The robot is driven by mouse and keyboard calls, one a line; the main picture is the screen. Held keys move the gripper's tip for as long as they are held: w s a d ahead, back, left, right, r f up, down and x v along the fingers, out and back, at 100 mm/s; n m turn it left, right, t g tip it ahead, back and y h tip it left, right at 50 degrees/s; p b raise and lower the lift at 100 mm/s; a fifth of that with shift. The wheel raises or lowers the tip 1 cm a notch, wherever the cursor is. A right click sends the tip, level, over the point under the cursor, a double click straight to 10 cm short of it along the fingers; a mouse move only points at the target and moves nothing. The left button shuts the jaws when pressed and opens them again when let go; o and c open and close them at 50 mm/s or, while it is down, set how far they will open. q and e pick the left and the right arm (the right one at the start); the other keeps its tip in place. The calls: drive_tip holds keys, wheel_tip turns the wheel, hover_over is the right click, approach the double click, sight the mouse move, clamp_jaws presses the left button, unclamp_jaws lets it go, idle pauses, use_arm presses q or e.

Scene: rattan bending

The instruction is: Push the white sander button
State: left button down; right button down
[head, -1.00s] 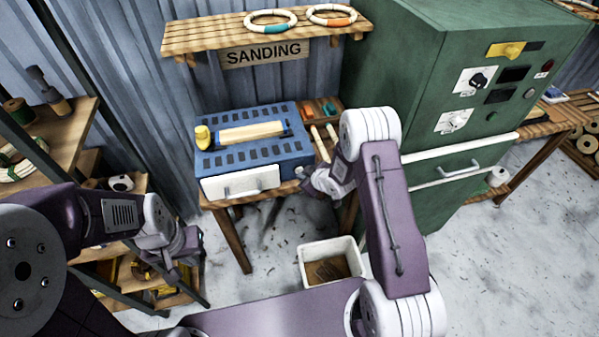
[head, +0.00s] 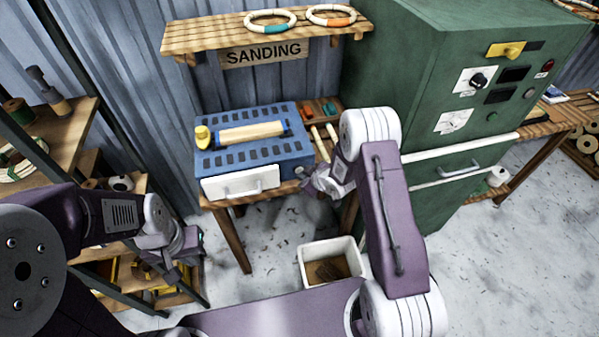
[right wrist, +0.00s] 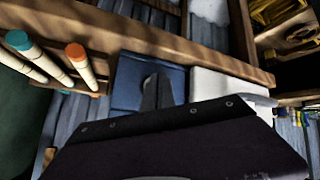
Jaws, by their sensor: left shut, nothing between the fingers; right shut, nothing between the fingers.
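The blue sander (head: 255,160) stands on the wooden bench under the SANDING sign. It has dark slots, a yellow knob (head: 202,137) at its left, a pale roller on top and a white drawer front (head: 240,183). I cannot pick out a white button in either view. My right gripper (head: 305,174) is at the sander's front right corner. In the right wrist view its shut fingers (right wrist: 157,88) overlap the blue side of the sander (right wrist: 128,80); I cannot tell whether they touch. My left gripper (head: 178,270) is shut, low by the left shelf, away from the sander.
Rods with teal and orange tips (right wrist: 75,55) lie beside the sander. A green cabinet (head: 400,75) stands close on the right. A white bin (head: 312,250) sits on the floor below. A shelf (head: 265,30) with rings hangs above. Shelving (head: 60,125) is at left.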

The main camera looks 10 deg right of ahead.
drive_tip(key=shift+w, duration=0.4)
drive_tip(key=shift+s, duration=0.35)
drive_tip(key=s, duration=0.6)
drive_tip(key=shift+b, duration=0.45)
